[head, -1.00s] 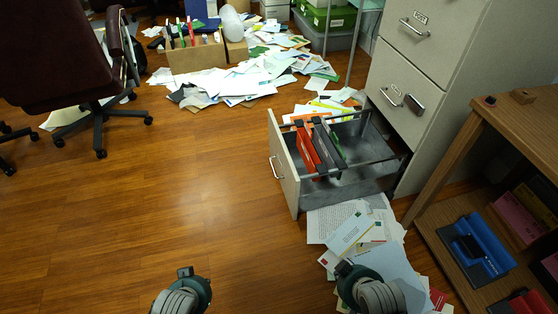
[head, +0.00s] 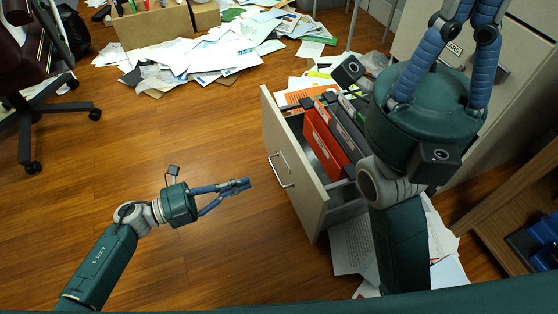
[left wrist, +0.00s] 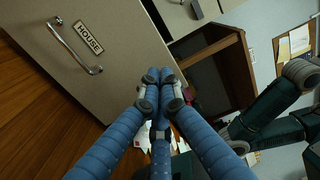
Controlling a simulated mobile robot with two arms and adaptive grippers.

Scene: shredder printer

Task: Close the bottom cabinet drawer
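The bottom cabinet drawer (head: 305,190) is pulled out, its pale front facing left, with a metal handle (head: 281,170). It holds red and dark folders (head: 328,138). In the left wrist view the drawer front (left wrist: 110,80) shows a "HOUSE" label (left wrist: 88,38) beside the handle (left wrist: 75,47). My left gripper (head: 243,185) is left of the drawer front, apart from it, pointing toward it. Its fingers are together and empty; they also show in the left wrist view (left wrist: 158,88). My right gripper (head: 462,25) is raised in front of the cabinet (head: 528,65), hiding part of the drawer; its fingertips are out of frame.
Papers (head: 350,245) lie on the floor under and beside the drawer. A larger paper pile (head: 205,55) and a cardboard box (head: 155,25) are at the back. A brown shelf (head: 500,215) stands at right, an office chair (head: 35,105) at left. The wooden floor left of the drawer is clear.

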